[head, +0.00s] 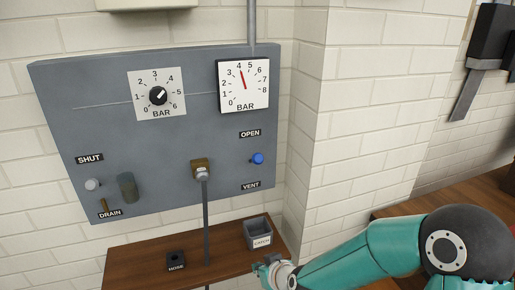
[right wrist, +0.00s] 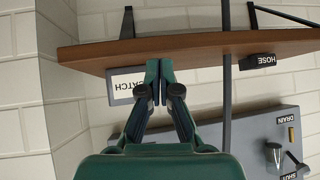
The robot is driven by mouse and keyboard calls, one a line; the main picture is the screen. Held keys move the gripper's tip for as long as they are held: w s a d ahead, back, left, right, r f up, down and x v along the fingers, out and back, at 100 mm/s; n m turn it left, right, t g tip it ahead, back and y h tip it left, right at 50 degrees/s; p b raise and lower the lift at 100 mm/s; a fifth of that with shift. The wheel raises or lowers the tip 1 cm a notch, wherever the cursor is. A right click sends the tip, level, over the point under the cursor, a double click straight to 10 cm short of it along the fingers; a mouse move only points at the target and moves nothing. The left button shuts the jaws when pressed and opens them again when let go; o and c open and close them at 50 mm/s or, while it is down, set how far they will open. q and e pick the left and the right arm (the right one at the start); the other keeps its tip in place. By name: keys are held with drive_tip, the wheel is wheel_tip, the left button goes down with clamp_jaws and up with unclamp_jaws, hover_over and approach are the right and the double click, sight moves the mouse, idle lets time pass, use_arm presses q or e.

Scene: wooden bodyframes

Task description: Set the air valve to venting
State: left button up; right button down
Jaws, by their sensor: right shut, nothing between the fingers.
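On the grey panel (head: 105,125) in the head view, a small blue knob (head: 257,158) sits at the right. The OPEN label (head: 250,134) is above it and the VENT label (head: 251,185) is below it. The knob is too small to tell which way it is set. The gauge (head: 245,100) above has its red needle a little past 4. My right gripper (head: 268,268) is below the panel by the shelf's right end, apart from the knob. In the right wrist view its fingers (right wrist: 160,72) are shut and empty. My left gripper is not in view.
A wooden shelf (head: 140,255) below the panel bears the CATCH box (head: 258,232) and the HOSE block (head: 176,262). A dark hose (head: 206,225) hangs from the brass fitting (head: 200,168). A white-brick wall corner (head: 310,120) juts out right of the panel.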

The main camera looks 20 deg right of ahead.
drive_tip(key=w+d+r+n+t, duration=0.1)
drive_tip(key=r+t, duration=0.3)
drive_tip(key=r, duration=1.2)
drive_tip(key=w+d+r+t, duration=0.2)
drive_tip(key=r+t, duration=0.1)
drive_tip(key=r, duration=1.4)
drive_tip(key=shift+r+n+t+h+p, duration=0.25)
drive_tip(key=shift+n+t+h+p, duration=0.05)
drive_tip(key=shift+n+t+p, duration=0.1)
drive_tip(key=shift+w, duration=0.1)
drive_tip(key=p, duration=0.2)
hover_over(258, 157)
drive_tip(key=w, duration=0.2)
drive_tip(key=shift+s+a+f, duration=0.15)
drive_tip(key=shift+a+f, duration=0.25)
drive_tip(key=shift+a, duration=0.05)
drive_tip(key=f, duration=0.1)
drive_tip(key=s+f, duration=0.1)
drive_tip(key=f, duration=0.1)
drive_tip(key=shift+s+d+f, duration=0.2)
drive_tip(key=shift+s+d, duration=0.1)
drive_tip(key=shift+d, duration=0.1)
drive_tip(key=shift+f, duration=0.2)
drive_tip(key=shift+b, duration=0.3)
